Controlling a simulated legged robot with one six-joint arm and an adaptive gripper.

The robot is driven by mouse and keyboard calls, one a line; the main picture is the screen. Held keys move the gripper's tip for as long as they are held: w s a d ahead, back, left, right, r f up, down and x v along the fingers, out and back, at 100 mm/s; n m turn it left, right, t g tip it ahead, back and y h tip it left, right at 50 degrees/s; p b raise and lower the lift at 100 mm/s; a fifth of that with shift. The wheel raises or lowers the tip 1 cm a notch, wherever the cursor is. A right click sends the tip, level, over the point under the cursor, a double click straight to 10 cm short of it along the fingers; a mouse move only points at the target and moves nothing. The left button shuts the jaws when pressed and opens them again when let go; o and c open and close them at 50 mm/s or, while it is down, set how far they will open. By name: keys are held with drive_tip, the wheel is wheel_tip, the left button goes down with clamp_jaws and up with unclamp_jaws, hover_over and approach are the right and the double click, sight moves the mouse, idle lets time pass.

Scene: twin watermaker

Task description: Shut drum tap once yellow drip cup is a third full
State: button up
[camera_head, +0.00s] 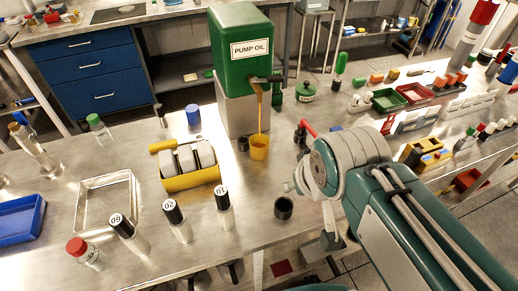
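A green drum (238,75) labelled "PUMP OIL" stands on a grey metal block on the bench. Its tap (264,79) is on the drum's right front side. A thin amber stream (260,115) runs down from the tap into the yellow drip cup (259,151). The cup stands upright on the bench beside the block. Its oil level is too small to read. My arm comes in from the lower right, its front end (300,183) right of and nearer than the cup, apart from cup and tap. I cannot make out the fingers or whether they are shut.
A yellow caddy (190,178) of grey blocks sits left of the cup. Numbered bottles (174,213), a dark cup (284,206) and a metal tray (80,212) stand nearer. A red-handled item (307,128) and a green pot (306,92) are to the right. Bare bench lies between cup and dark cup.

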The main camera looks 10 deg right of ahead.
drive_tip(key=shift+o, duration=1)
wheel_tip(320, 180, up, 14)
drive_tip(key=n+g, duration=0.6)
drive_tip(key=n, duration=1)
hover_over(273, 77)
wheel_tip(273, 77, down, 11)
